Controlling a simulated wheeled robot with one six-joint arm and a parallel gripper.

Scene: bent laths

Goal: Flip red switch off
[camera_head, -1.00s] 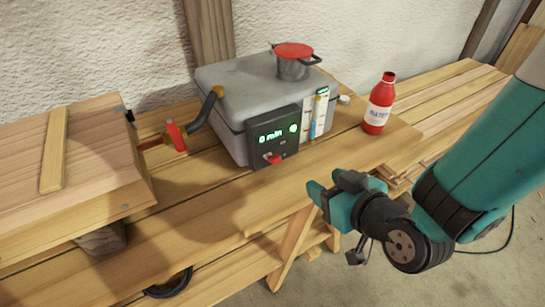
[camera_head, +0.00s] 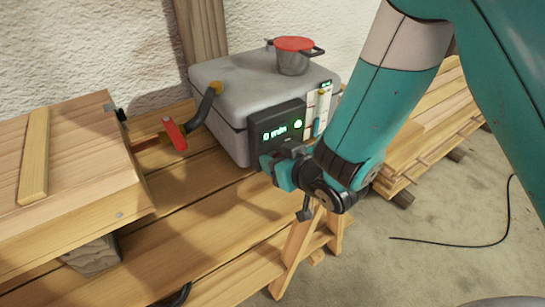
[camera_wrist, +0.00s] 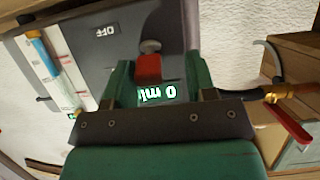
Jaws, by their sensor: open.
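The red switch (camera_wrist: 148,70) shows in the wrist view on the dark front panel (camera_wrist: 178,25) of the grey box. It lies between the two green fingers of my gripper (camera_wrist: 158,68), nearer the left one; I cannot tell whether they touch. The fingers are apart with nothing gripped. In the head view my gripper (camera_head: 273,166) is at the lower part of the panel and hides the switch. The green display (camera_head: 275,133) reads 0 min, with a lit green round light (camera_head: 298,125) beside it.
The grey box (camera_head: 230,85) stands on a wooden bench, with a red-lidded pot (camera_head: 293,58) on top. A pipe with a red-handled valve (camera_head: 174,134) is to its left. A gauge strip (camera_head: 311,105) is beside the panel. My arm covers the right side.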

